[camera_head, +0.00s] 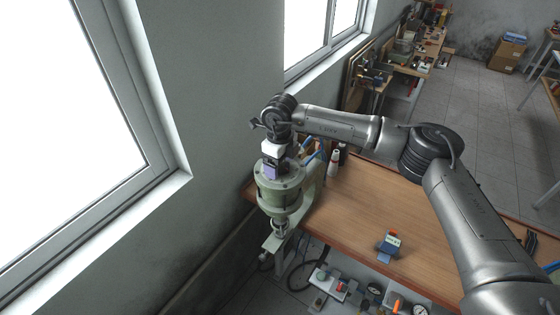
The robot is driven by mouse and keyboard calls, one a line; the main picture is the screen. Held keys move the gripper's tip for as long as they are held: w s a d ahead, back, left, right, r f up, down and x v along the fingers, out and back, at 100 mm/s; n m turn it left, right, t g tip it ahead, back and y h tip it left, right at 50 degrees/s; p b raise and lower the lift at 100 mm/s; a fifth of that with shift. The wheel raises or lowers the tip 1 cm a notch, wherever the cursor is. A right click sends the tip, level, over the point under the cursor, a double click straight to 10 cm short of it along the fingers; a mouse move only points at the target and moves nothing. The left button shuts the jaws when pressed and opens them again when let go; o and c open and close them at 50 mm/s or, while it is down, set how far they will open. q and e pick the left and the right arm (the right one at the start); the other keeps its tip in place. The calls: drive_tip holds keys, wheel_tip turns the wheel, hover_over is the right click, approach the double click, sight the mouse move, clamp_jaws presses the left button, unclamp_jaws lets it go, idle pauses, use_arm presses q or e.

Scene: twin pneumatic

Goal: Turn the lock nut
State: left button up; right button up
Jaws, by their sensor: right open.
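A pale green press (280,195) with a round cylinder head stands at the left end of the wooden bench. My right arm reaches in from the right, and its gripper (271,173) points down just over the top of the cylinder head. The gripper is open, but its fingertips are small and partly hidden against the press. I cannot make out the lock nut clearly. I cannot tell whether the fingers are around it or touching anything. A metal ram (280,227) shows under the cylinder. My left gripper is not in view.
The wooden bench top (350,207) is mostly clear. A small device with an orange part (389,243) sits near its front edge. The wall and window are close on the left. Gauges and fittings (375,290) lie below the bench.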

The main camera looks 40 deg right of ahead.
drive_tip(key=c, duration=0.9)
